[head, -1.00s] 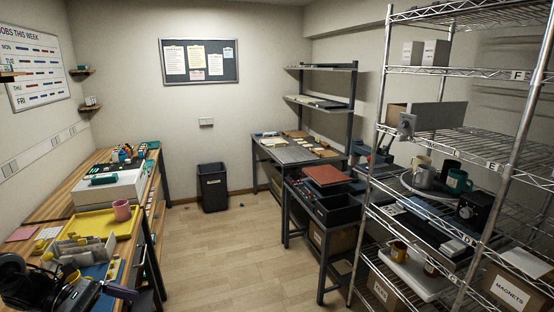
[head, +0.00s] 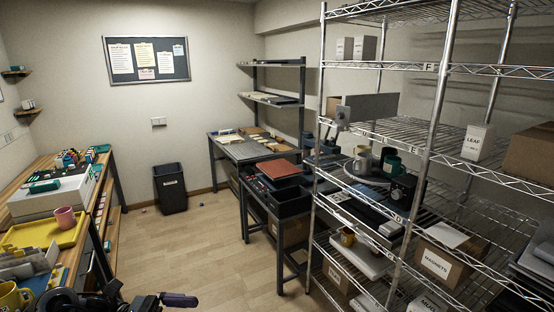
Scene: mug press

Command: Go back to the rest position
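My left gripper (head: 150,301) shows at the bottom edge of the head view, dark with a purplish tip pointing right. It is cut off by the frame, and its finger gap cannot be made out. It appears in front of the floor, just right of the left workbench. I see nothing clearly held in it. My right gripper is out of view. A pink mug (head: 65,218) stands on the yellow tray (head: 68,237) on the left bench, and a yellow mug (head: 12,297) is at the bottom left corner.
A wire shelving rack (head: 428,150) with mugs and boxes fills the right side. A dark workbench (head: 262,205) stands left of it. A black bin (head: 170,188) stands by the back wall.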

